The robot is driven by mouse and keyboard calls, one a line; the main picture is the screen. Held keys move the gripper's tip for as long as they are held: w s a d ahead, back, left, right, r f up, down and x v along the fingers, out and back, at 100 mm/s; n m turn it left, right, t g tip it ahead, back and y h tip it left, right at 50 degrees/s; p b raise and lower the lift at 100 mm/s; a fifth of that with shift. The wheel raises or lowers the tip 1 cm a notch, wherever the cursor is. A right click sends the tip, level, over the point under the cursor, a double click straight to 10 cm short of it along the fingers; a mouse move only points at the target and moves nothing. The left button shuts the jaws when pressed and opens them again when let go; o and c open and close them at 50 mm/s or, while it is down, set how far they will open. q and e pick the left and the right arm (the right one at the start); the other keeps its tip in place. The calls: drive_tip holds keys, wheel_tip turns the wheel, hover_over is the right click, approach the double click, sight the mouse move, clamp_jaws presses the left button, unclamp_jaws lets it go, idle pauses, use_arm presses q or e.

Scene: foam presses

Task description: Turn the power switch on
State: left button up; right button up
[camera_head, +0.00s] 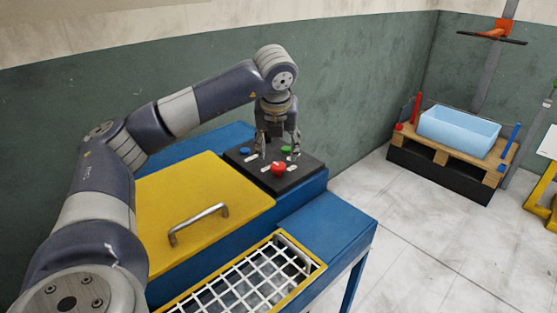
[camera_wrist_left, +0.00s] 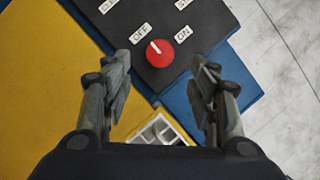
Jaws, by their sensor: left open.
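The power switch is a round red knob (camera_head: 278,168) on a black control panel (camera_head: 308,166). In the left wrist view the knob (camera_wrist_left: 160,55) has a white mark pointing up-left at the OFF label (camera_wrist_left: 141,33). The ON label (camera_wrist_left: 183,33) is at its upper right. My left gripper (camera_head: 277,153) points down over the panel, open and empty. In the left wrist view its two fingers (camera_wrist_left: 160,62) are spread to the left and right of the knob, with clear gaps. I cannot tell the exact height of the fingertips above the panel. My right gripper is not in view.
A green button (camera_head: 286,149) and a blue button (camera_head: 245,150) are on the panel near the fingers. A yellow lid (camera_head: 190,195) with a metal handle (camera_head: 198,224) lies left of it. A white grid (camera_head: 235,285) is in front. A light-blue bin (camera_head: 458,131) stands on a pallet at right.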

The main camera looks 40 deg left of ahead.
sight(278, 165)
use_arm(q)
drive_tip(key=x, duration=0.5)
drive_tip(key=shift+w+a+f, duration=0.1)
drive_tip(key=shift+a+f, duration=0.05)
drive_tip(key=shift+p+x, duration=0.35)
drive_tip(key=shift+x, duration=0.6)
drive_tip(key=shift+f, duration=0.15)
drive_tip(key=c, duration=1.1)
drive_tip(key=shift+o, duration=0.2)
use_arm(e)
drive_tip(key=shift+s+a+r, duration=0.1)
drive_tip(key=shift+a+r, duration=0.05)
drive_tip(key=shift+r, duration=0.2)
